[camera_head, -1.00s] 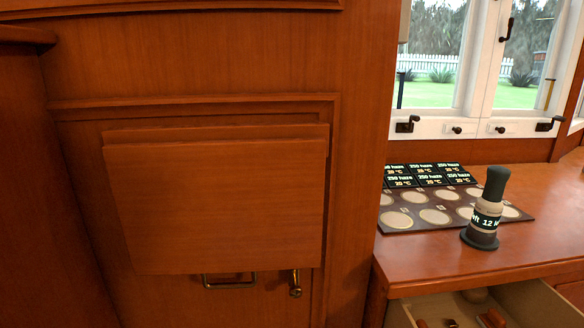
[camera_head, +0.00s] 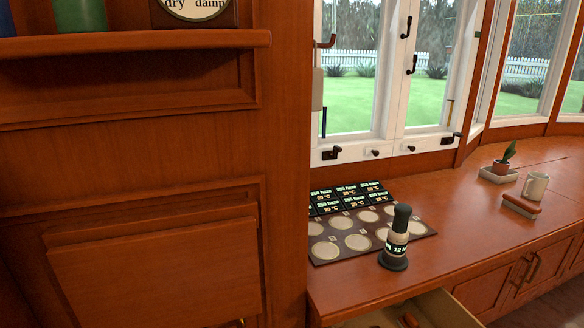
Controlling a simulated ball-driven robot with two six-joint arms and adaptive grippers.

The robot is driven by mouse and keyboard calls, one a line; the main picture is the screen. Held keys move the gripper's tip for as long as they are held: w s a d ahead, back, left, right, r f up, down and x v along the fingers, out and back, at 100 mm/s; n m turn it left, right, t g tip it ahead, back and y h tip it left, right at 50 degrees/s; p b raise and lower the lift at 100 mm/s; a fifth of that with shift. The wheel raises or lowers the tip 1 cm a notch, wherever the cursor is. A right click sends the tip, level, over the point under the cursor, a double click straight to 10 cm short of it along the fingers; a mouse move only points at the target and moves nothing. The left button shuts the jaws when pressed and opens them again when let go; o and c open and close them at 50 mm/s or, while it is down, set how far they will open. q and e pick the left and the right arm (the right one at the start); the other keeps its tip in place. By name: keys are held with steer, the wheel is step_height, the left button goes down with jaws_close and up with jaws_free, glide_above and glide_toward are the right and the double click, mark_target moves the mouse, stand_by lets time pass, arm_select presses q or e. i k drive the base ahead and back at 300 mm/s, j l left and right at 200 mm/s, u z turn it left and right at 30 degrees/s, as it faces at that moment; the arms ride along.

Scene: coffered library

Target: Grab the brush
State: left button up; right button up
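An open drawer (camera_head: 452,312) below the counter holds small brown things (camera_head: 410,320), cut off by the bottom edge and too small to tell. Neither of my grippers is in view.
On the wooden counter (camera_head: 460,230) stand a dark bottle-shaped device with a lit band (camera_head: 395,240), a panel with round pads (camera_head: 358,241), the mug (camera_head: 536,186) and a potted plant (camera_head: 501,167). A wooden cabinet (camera_head: 150,190) fills the left. Windows line the back.

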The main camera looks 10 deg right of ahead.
mark_target(528, 210)
steer(key=z, duration=1.7)
steer(key=i+l+u, duration=0.1)
steer(key=u, duration=0.4)
steer(key=i+l+u, duration=0.1)
steer(key=l+u, duration=0.15)
steer(key=u, duration=0.25)
steer(key=l+u, duration=0.2)
steer(key=u, duration=0.3)
steer(key=i, duration=0.05)
